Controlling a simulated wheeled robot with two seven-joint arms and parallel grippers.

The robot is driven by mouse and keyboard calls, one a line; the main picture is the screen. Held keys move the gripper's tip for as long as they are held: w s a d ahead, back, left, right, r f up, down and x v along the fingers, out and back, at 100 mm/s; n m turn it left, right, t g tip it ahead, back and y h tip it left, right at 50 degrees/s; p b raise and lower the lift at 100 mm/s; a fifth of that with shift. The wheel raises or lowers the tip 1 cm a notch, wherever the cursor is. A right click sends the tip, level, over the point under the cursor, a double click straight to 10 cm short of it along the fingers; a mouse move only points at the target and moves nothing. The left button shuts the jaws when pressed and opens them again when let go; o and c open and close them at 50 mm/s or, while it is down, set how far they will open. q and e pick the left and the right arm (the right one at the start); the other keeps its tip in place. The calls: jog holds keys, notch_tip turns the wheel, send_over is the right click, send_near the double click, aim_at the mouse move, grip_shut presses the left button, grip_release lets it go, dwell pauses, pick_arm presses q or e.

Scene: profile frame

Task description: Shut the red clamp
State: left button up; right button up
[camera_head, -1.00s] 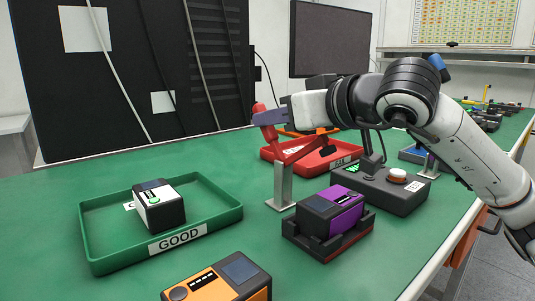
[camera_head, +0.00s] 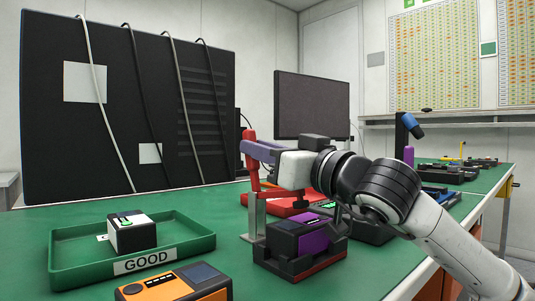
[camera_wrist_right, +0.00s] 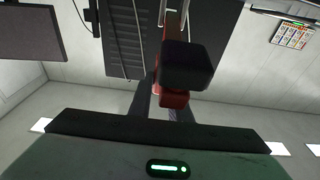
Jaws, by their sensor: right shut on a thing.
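The red clamp (camera_head: 253,173) stands on a metal post (camera_head: 257,218) beside a cradle (camera_head: 290,262). Its red handle (camera_head: 250,135) points up, and the upper end shows above my gripper. A purple and black device (camera_head: 299,236) sits in the cradle below. My right gripper (camera_head: 252,150) reaches in from the right and is shut on the clamp's handle. In the right wrist view, red clamp parts (camera_wrist_right: 174,98) show between the fingers, partly behind a dark block. My gripper and wrist hide part of the clamp arm. My left gripper is out of view.
A green tray marked GOOD (camera_head: 190,247) holds a white and black device (camera_head: 132,233). An orange device (camera_head: 175,283) lies in front. A red tray (camera_head: 285,207) and a monitor (camera_head: 312,105) stand behind the clamp.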

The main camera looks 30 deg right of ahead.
aim_at(303, 192)
jog(key=shift+r, duration=0.1)
jog(key=o, duration=0.8)
jog(key=v, duration=0.9)
jog(key=shift+w+b, duration=0.1)
jog(key=shift+b, duration=0.3)
jog(key=shift+s+d, duration=0.15)
jog(key=shift+s, duration=0.55)
